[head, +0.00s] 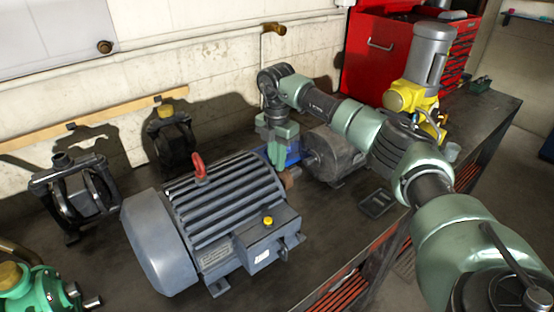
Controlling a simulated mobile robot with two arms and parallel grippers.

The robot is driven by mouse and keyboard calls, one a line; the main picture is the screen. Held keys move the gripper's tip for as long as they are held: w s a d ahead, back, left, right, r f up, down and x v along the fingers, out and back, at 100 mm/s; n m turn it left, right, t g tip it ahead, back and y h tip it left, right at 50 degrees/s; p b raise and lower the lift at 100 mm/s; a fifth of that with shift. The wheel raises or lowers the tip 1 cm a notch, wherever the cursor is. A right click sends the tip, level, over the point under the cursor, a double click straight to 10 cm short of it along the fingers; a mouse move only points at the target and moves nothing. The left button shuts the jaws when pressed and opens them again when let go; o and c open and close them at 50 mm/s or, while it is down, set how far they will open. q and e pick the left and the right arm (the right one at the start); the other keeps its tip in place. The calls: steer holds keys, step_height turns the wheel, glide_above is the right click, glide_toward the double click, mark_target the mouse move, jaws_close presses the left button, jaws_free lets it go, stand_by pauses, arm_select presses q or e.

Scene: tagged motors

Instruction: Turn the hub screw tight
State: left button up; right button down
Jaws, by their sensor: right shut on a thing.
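The large grey motor (218,215) with a red lifting eye (198,166) lies on the dark bench. A brownish hub or shaft end (291,177) shows at its far right end. My right gripper (276,153) points down beside this end, just behind the motor's ribbed body. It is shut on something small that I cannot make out. The hub screw itself cannot be told apart here. A blue part (292,152) shows right beside the fingers. My left gripper is not in view.
A dark grey machine (335,154) stands close to the right of the hub. A yellow and grey motor unit (426,75) and a red tool cabinet (376,48) are further right. Black frames and a green pump (32,288) stand at left. A small dark tray (376,203) lies near the front edge.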

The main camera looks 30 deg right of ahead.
steer(key=shift+w+r, duration=0.1)
steer(key=shift+r, duration=0.2)
steer(key=c, duration=1.4)
jaws_free()
steer(key=shift+a, duration=0.1)
steer(key=shift+s+a, duration=0.1)
steer(key=shift+s, duration=0.15)
steer(key=shift+w+r+b, duration=0.15)
steer(key=shift+r+b, duration=0.15)
step_height(320, 180, up, 7)
steer(key=shift+r+b, duration=0.1)
steer(key=shift+b, duration=0.95)
